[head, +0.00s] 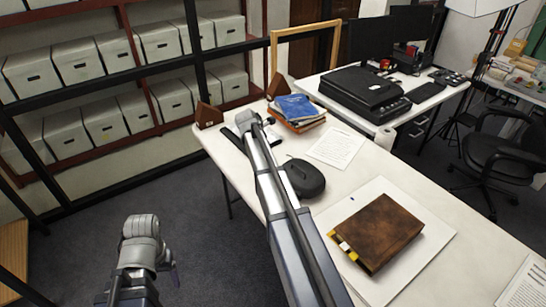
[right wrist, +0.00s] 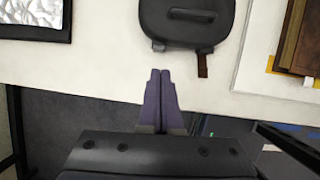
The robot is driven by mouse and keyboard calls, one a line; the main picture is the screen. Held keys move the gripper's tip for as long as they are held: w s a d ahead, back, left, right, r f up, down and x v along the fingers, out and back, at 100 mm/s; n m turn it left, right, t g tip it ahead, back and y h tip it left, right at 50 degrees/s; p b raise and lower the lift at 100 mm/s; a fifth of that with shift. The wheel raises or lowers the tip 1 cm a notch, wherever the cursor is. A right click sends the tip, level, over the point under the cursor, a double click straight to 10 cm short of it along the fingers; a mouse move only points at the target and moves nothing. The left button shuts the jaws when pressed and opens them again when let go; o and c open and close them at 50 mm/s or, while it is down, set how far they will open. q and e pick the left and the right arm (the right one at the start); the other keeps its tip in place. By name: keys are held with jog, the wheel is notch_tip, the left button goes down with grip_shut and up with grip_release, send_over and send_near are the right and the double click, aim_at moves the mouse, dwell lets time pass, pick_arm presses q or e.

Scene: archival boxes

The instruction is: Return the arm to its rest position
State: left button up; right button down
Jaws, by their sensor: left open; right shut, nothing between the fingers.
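My right arm reaches from the bottom middle of the head view up over the white table, its wrist end near the table's far left corner. The right wrist view shows my right gripper (right wrist: 160,85), its two purple fingers together with nothing between them. The fingertips overlap the table edge in that view, below a black case (right wrist: 187,22). My left arm is at the lower left of the head view, over the dark floor and away from the table. Part of my left gripper (head: 172,270) shows as a small purple piece; the rest is hidden behind the wrist.
The white table (head: 345,195) holds the black case (head: 303,178), a brown book (head: 378,232) on a white board, a paper sheet (head: 338,147) and stacked books (head: 297,108). A black scanner (head: 365,93) stands behind. Shelves of grey boxes (head: 77,62) line the left. Floor between shelves and table is clear.

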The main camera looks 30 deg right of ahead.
jog(key=shift+a+r, duration=0.1)
jog(key=shift+r, duration=0.25)
jog(key=s+a+f+m+y, duration=0.1)
jog(key=s+a+m, duration=0.3)
jog(key=a, duration=0.6)
jog(key=s+a+m+y, duration=0.1)
jog(key=s+a+m, duration=0.2)
jog(key=s+a, duration=0.5)
jog(key=s+a+m+y, duration=0.1)
jog(key=s+a+m, duration=0.7)
jog(key=s+a, duration=0.7)
jog(key=shift+s+a+f+m+g, duration=0.3)
jog(key=shift+a+m+g, duration=0.1)
jog(key=shift+a, duration=0.55)
jog(key=shift+w, duration=0.1)
